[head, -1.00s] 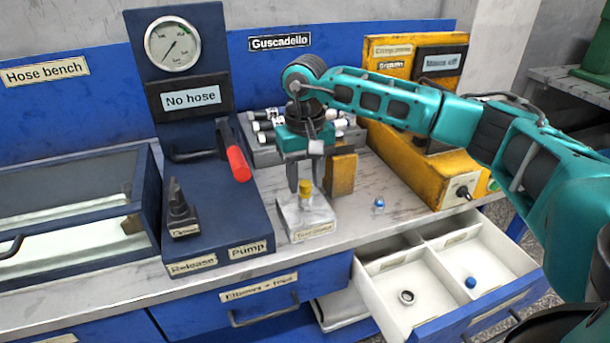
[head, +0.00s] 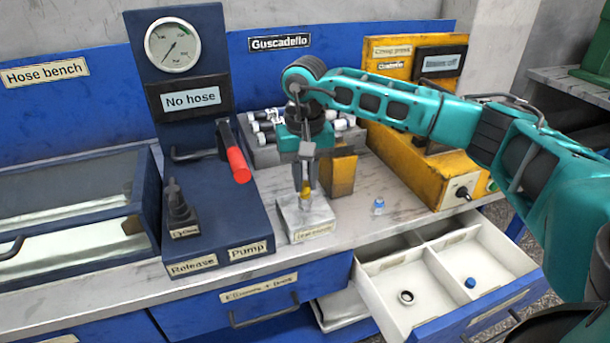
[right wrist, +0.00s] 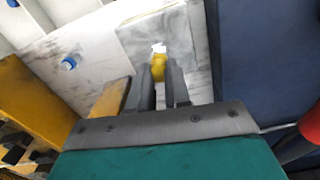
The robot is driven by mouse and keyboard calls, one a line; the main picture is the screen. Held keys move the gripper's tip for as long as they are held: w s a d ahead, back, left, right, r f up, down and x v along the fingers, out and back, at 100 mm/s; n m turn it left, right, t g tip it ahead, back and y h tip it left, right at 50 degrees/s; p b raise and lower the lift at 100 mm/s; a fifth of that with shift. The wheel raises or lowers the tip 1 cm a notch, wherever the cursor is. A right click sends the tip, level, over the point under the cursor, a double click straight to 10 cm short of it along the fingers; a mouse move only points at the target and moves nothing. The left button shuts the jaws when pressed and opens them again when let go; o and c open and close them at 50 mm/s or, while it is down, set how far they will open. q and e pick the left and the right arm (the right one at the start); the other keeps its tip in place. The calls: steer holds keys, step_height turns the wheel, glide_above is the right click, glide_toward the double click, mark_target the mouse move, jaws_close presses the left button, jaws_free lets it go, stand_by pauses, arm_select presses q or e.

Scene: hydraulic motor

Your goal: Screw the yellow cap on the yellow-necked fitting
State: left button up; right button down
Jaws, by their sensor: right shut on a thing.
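My right gripper (head: 305,190) points down over the pale block (head: 312,228) on the bench, its fingers shut on the yellow cap (head: 306,189). The cap also shows between the fingers in the right wrist view (right wrist: 159,68). It sits right above the block, at the top of a fitting. A small pale part of that fitting (right wrist: 159,48) shows beside the yellow in the wrist view. The fingers hide most of the fitting, and I cannot tell cap from yellow neck or how far the cap is seated. My left gripper is not in view.
A small blue-and-white fitting (head: 378,206) stands on the bench to the right. The open drawer (head: 384,312) holds a ring (head: 406,297) and a blue cap (head: 470,282). The pump stand (head: 220,215) with its red-handled lever (head: 238,165) is close on the left; a yellow machine (head: 425,170) is on the right.

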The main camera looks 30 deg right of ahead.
steer(key=m, duration=0.4)
steer(key=m+p, duration=0.1)
steer(key=m, duration=0.2)
steer(key=shift+f+m, duration=0.1)
steer(key=shift+m, duration=1.4)
steer(key=m+p, duration=0.1)
steer(key=m, duration=0.2)
steer(key=shift+m, duration=0.4)
steer(key=shift+f+m, duration=0.15)
steer(key=shift+m, duration=0.85)
